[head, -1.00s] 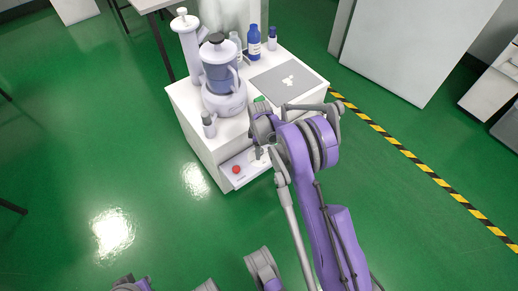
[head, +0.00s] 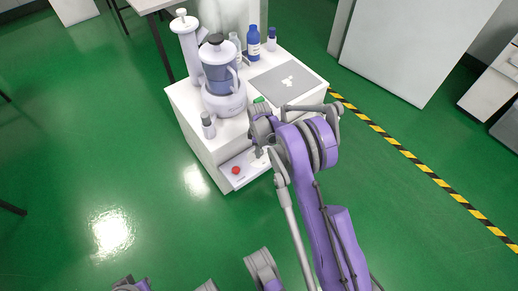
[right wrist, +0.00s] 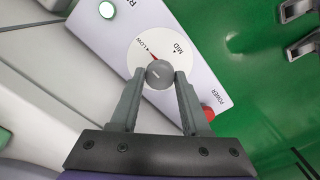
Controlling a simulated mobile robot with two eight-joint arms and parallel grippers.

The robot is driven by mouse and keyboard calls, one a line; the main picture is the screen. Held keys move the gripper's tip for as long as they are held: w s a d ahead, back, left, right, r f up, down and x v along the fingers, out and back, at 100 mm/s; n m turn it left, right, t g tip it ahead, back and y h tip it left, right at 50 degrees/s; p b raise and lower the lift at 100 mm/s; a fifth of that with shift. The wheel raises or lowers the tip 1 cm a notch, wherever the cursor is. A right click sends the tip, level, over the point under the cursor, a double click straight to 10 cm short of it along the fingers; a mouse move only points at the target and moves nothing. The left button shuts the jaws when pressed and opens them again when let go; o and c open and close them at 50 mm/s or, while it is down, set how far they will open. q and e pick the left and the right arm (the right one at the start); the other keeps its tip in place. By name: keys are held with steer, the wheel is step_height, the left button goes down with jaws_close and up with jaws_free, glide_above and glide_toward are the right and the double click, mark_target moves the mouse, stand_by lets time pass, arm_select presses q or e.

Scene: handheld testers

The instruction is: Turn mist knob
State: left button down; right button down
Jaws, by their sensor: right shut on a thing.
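The mist knob (right wrist: 159,75) is a round grey knob on a white dial (right wrist: 150,48) printed LOW and MID. A red pointer mark on the dial points toward LOW. My right gripper (right wrist: 160,84) is shut on the knob, one finger on each side. In the head view the knob is hidden behind my right arm, and the white control panel (head: 246,168) shows only in part, on the front of the white cabinet. My left gripper is not in view.
A red power button (right wrist: 208,113) sits on the panel near the right finger; it also shows in the head view (head: 236,170). The cabinet top holds a blender-like device (head: 223,85), bottles (head: 254,42) and a grey mat (head: 282,75).

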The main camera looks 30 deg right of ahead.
steer(key=shift+m, duration=0.4)
steer(key=m, duration=0.4)
steer(key=shift+b, duration=0.3)
steer(key=m, duration=0.4)
steer(key=shift+m, duration=0.3)
steer(key=m, duration=0.4)
steer(key=shift+b, duration=0.3)
steer(key=shift+m, duration=2.1)
steer(key=shift+c, duration=1.9)
jaws_free()
